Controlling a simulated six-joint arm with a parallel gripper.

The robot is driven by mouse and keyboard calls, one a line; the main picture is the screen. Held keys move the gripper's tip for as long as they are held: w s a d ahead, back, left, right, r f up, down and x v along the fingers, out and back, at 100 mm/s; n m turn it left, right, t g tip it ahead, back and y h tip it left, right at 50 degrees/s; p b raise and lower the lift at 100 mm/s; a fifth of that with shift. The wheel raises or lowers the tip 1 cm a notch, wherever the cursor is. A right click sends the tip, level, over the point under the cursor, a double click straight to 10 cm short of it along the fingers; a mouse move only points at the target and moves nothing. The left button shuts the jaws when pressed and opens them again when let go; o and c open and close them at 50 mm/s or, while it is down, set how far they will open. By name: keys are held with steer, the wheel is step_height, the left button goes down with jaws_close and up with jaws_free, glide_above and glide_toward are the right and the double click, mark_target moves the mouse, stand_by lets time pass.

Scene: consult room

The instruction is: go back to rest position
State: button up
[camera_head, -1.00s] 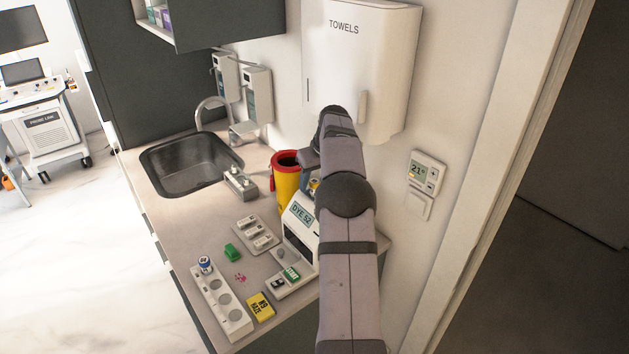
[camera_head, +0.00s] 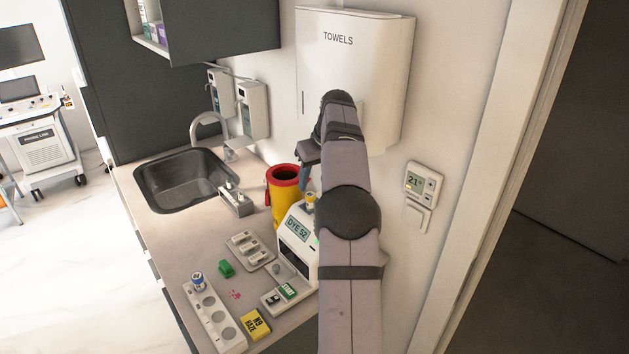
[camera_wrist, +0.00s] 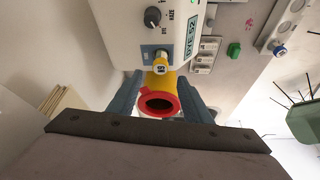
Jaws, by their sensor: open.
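My gripper (camera_wrist: 160,95) is open, its two blue-grey fingers apart with nothing held between them. In the head view my arm rises in front of the wall, and the gripper (camera_head: 304,177) hangs beside the bin, partly hidden by my arm. The yellow bin with a red rim (camera_head: 284,196) stands on the counter; in the wrist view its red opening (camera_wrist: 158,103) shows between the fingers, beyond them. A small yellow-capped vial (camera_wrist: 160,65) sits on the white DYE 52 device (camera_wrist: 145,25), clear of the fingers. The device (camera_head: 298,240) is partly behind my arm.
A white towel dispenser (camera_head: 352,70) is on the wall close behind my arm. A thermostat (camera_head: 423,182) is to the right. A sink (camera_head: 185,180), a rack with a blue-capped vial (camera_head: 197,280), a green block (camera_head: 226,268) and a yellow box (camera_head: 255,323) are on the counter.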

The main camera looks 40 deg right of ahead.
steer(key=shift+a, duration=0.1)
stand_by(0.3)
steer(key=s+a+f+g+y, duration=0.1)
steer(key=s+a+f, duration=0.3)
steer(key=a, duration=0.8)
steer(key=s+a+f+g, duration=0.2)
steer(key=s+a+f, duration=0.15)
steer(key=a, duration=0.75)
steer(key=s+a+f, duration=0.3)
steer(key=s+a, duration=0.1)
steer(key=s, duration=0.3)
steer(key=s+a+f+n+g, duration=0.1)
steer(key=s+a+f, duration=0.2)
steer(key=s, duration=0.4)
steer(key=s+a+f+n, duration=0.1)
steer(key=s+a+f, duration=0.2)
steer(key=s+a, duration=0.2)
steer(key=shift+s+g+b, duration=0.3)
steer(key=shift+s, duration=0.75)
